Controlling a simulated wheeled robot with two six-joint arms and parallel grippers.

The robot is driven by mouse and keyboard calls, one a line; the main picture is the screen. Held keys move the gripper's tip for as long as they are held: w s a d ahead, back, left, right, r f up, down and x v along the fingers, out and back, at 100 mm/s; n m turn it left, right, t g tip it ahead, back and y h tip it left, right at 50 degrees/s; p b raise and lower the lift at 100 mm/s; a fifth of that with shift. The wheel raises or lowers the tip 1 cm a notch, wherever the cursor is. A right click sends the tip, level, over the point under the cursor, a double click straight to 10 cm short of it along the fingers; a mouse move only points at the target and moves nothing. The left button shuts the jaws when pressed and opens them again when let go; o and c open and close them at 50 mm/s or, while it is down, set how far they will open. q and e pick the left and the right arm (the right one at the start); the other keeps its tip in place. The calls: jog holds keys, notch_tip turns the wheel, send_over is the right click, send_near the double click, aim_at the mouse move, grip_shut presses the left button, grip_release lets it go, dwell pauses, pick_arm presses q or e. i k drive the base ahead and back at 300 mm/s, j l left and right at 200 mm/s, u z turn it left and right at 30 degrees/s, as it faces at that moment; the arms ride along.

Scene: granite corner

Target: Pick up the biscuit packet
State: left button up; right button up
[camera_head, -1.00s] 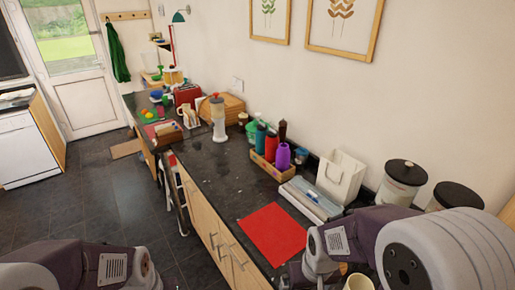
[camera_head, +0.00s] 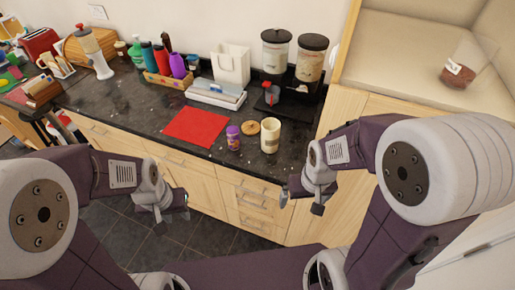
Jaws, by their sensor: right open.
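I cannot pick out a biscuit packet for certain. A clear bag-like thing with brown contents and a small white label (camera_head: 456,70) rests on the pale surface at the upper right; it may be the packet. My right gripper (camera_head: 301,203) is open and empty in front of the counter's drawers, well below and left of that thing. My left gripper (camera_head: 172,209) hangs in front of the counter to the left, its fingers apart and nothing seen between them.
The dark counter (camera_head: 130,110) holds a red mat (camera_head: 196,127), a purple-lidded jar (camera_head: 233,138), a cream cup (camera_head: 270,135), a white bag holder (camera_head: 230,65) and black-lidded canisters (camera_head: 309,58). Wooden drawers (camera_head: 250,200) front it. Grey floor lies below.

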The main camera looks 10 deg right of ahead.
aim_at(233, 133)
jog(key=i+j+z, duration=0.15)
jog(key=z, duration=0.25)
jog(key=i+j+z, duration=0.1)
jog(key=j+z, duration=0.3)
jog(key=i+j+z, duration=0.1)
jog(key=j+z, duration=0.15)
jog(key=z, duration=0.15)
jog(key=j+z, duration=0.65)
jog(key=z, duration=0.15)
